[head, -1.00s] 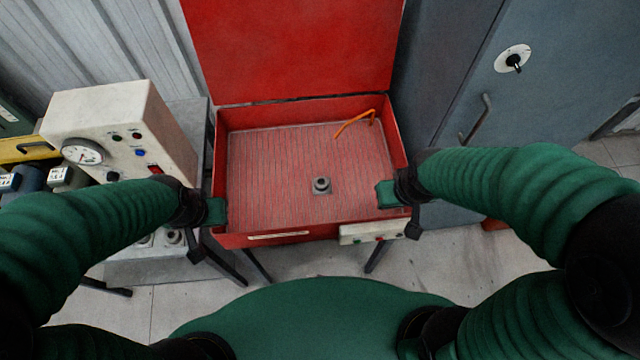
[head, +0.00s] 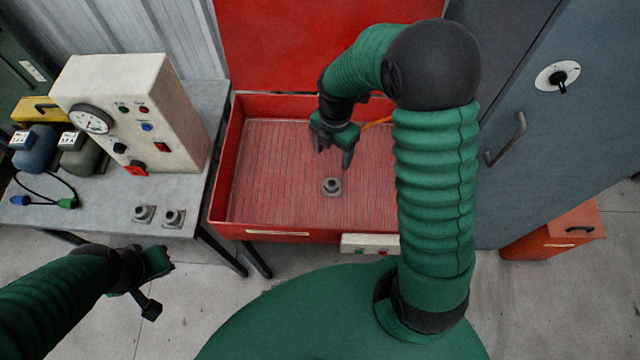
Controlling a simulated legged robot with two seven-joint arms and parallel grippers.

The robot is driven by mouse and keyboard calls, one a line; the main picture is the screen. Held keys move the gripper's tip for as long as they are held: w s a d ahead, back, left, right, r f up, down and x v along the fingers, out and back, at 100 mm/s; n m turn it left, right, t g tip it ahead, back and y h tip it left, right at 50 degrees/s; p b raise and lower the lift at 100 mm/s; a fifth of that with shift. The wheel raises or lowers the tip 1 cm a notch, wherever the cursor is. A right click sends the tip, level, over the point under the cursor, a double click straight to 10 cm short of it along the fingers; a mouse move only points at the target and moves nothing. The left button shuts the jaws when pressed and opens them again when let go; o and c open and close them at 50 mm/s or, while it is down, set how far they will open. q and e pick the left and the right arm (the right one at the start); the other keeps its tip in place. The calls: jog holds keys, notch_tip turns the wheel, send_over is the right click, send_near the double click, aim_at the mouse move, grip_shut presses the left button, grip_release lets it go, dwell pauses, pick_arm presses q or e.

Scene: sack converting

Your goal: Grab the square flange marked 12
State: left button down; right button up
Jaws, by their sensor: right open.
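A grey square flange (head: 332,187) with a round raised hub lies on the ribbed floor of the red open box (head: 276,235). Two similar flanges, one on the left (head: 144,214) and one on the right (head: 173,218), sit at the front edge of the grey table. No number can be read on any of them. My right gripper (head: 334,160) points down, open and empty, just above and behind the flange in the box, seemingly apart from it.
A cream gauge panel (head: 130,115) stands on the grey table (head: 95,210), with cables and small motors on its left. An orange hose (head: 376,122) lies in the box, partly hidden by my right arm. A grey cabinet (head: 540,150) and an orange case (head: 553,235) are on the right.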

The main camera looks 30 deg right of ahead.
aim_at(332, 183)
jog(key=f, duration=1.4)
jog(key=shift+s+d+f+p, duration=0.15)
jog(key=shift+s+f+p, duration=0.1)
jog(key=shift+f+p, duration=0.15)
jog(key=shift+w+f, duration=0.1)
jog(key=shift+f, duration=0.35)
jog(key=shift+r, duration=0.1)
grip_shut()
